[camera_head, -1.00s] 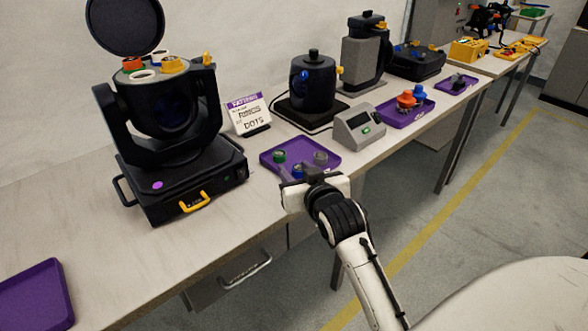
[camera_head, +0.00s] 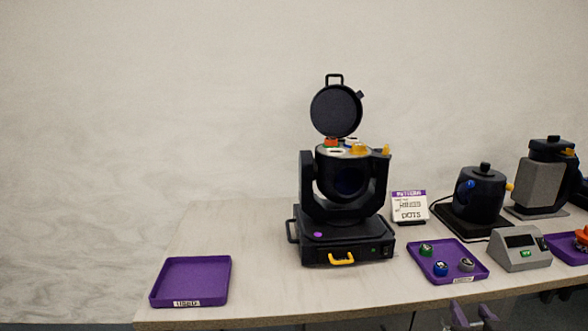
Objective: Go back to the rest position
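My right gripper (camera_head: 473,312) is at the bottom edge of the head view, in front of the table's front edge. Its two purple fingers are spread apart with nothing visible between them; most of the gripper and arm is cut off by the frame. My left gripper is out of view. The black moving-head lamp (camera_head: 345,226) stands upright on the table with its round lid (camera_head: 336,110) raised. Orange, white and yellow parts show in its open top.
An empty purple tray labelled USED (camera_head: 190,279) lies left of the lamp. A purple tray (camera_head: 432,266) with green, blue and grey caps lies to the right, near a sign (camera_head: 409,207) and a grey meter box (camera_head: 519,250). Black cans stand behind.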

